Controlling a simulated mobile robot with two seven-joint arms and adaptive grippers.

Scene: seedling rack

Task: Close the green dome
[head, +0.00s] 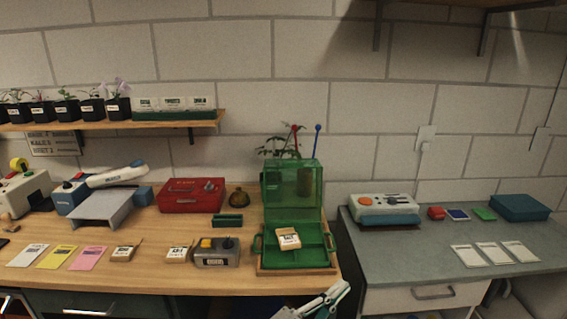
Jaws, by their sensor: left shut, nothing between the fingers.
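The green dome (291,183) is a see-through green cover. It stands raised, upright at the back of a green tray (307,258) on a wooden base (297,271) at the front right of the wooden bench. The tray has handles at its sides, and its top lies open. A small tan seed packet (288,238) with a white label lies in the tray. My left gripper (341,289) is a white and dark shape at the bottom of the head view, just in front and right of the tray. It is shut, empty and apart from the dome. My right gripper is not in view.
A grey device (217,256) and a dark green block (229,221) stand left of the tray. A red box (193,196) is farther back. Blue and red rods rise behind the dome. A gap separates the bench from the grey table (440,245) on the right.

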